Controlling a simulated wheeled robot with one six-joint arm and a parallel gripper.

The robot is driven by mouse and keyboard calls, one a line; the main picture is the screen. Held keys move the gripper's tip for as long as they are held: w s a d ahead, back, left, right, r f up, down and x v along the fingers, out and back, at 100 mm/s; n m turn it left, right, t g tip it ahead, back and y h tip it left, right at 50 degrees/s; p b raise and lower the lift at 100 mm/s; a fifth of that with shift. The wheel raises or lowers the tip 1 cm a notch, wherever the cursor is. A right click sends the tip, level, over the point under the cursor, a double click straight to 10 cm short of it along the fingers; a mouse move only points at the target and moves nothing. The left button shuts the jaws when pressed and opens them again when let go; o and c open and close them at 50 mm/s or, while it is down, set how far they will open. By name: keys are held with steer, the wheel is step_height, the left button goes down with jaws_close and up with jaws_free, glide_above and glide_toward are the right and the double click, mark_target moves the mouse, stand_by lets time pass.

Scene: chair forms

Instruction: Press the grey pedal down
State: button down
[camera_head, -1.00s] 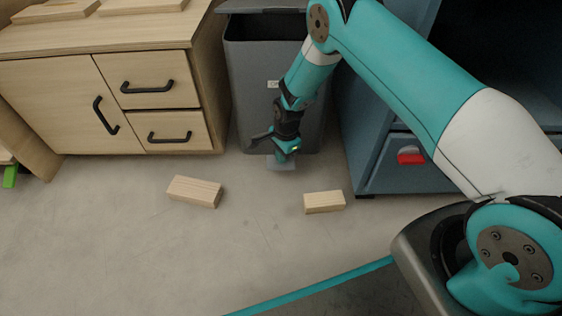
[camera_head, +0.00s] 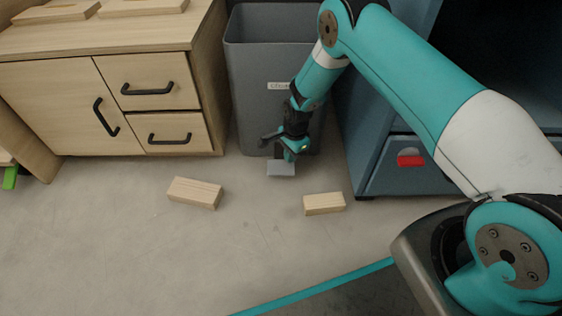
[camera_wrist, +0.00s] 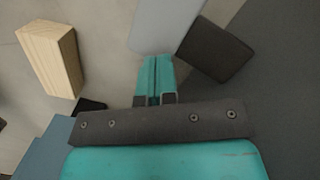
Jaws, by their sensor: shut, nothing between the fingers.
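The grey pedal (camera_head: 281,168) sticks out from the foot of the grey bin (camera_head: 262,75), just above the floor. It also shows as a light grey plate in the wrist view (camera_wrist: 165,25). My gripper (camera_head: 291,156) is shut and empty, pointing down at the pedal's rear right part. In the wrist view its teal fingers (camera_wrist: 155,60) lie together, with their tips over the pedal's edge. I cannot tell for sure whether they touch it. The bin's top is open and no lid shows in the head view.
Two wooden blocks lie on the floor, one left (camera_head: 195,192) and one right (camera_head: 324,203) of the pedal. A wooden cabinet (camera_head: 70,100) stands left of the bin and a blue cabinet (camera_head: 375,150) right.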

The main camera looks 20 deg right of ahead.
step_height(320, 180, up, 17)
steer(key=d+p, duration=0.1)
steer(key=p, duration=0.8)
steer(key=shift+w+d, duration=0.25)
steer(key=shift+d, duration=0.1)
